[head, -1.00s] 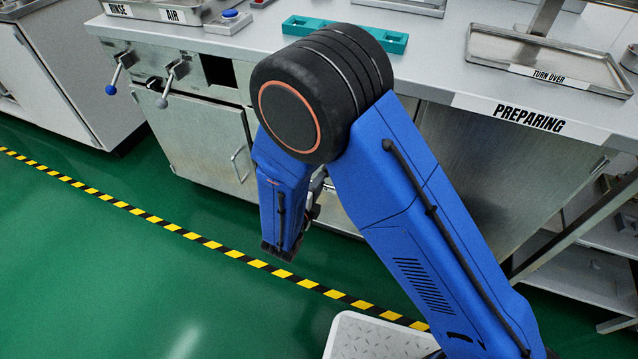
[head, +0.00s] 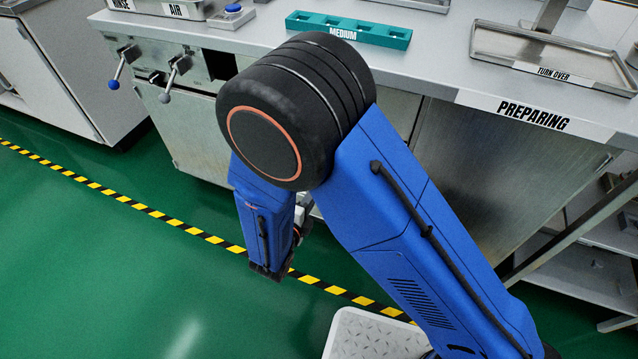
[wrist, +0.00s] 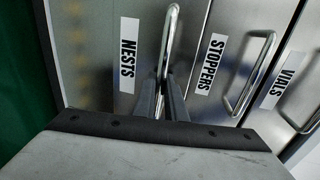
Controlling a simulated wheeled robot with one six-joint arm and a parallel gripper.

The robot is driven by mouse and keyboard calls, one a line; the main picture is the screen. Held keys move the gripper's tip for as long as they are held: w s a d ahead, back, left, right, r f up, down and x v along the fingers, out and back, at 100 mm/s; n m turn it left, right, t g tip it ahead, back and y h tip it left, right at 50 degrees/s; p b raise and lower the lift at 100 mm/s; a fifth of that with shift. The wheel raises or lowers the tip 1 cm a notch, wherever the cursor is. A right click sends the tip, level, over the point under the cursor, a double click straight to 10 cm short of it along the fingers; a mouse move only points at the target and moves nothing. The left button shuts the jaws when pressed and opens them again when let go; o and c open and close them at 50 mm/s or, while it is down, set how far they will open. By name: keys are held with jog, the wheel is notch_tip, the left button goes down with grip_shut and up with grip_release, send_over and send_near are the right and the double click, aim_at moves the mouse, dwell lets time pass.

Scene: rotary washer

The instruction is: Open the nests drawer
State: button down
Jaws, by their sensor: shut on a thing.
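The nests drawer (wrist: 90,60) shows in the wrist view as a metal front with a white NESTS label. Its bar handle (wrist: 172,25) runs down between the two fingers of my gripper (wrist: 163,88), which is shut on it. I cannot tell how far the drawer front stands out from the cabinet. In the head view my arm hides the handle, the fingers and the nests drawer.
The stoppers drawer (wrist: 207,45) and vials drawer (wrist: 292,85), each with a bar handle, lie to the right in the wrist view. The bench (head: 440,75) carries a teal MEDIUM holder (head: 350,28) and a TURN OVER tray (head: 560,65). Green floor (head: 90,270) is clear at left.

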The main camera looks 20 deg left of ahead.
jog(key=f+v, duration=0.2)
jog(key=v, duration=0.8)
jog(key=s+f+v, duration=0.1)
jog(key=f+v, duration=0.1)
jog(key=v, duration=0.9)
jog(key=shift+a+f, duration=0.2)
jog(key=c, duration=2.1)
grip_release()
jog(key=shift+s, duration=0.1)
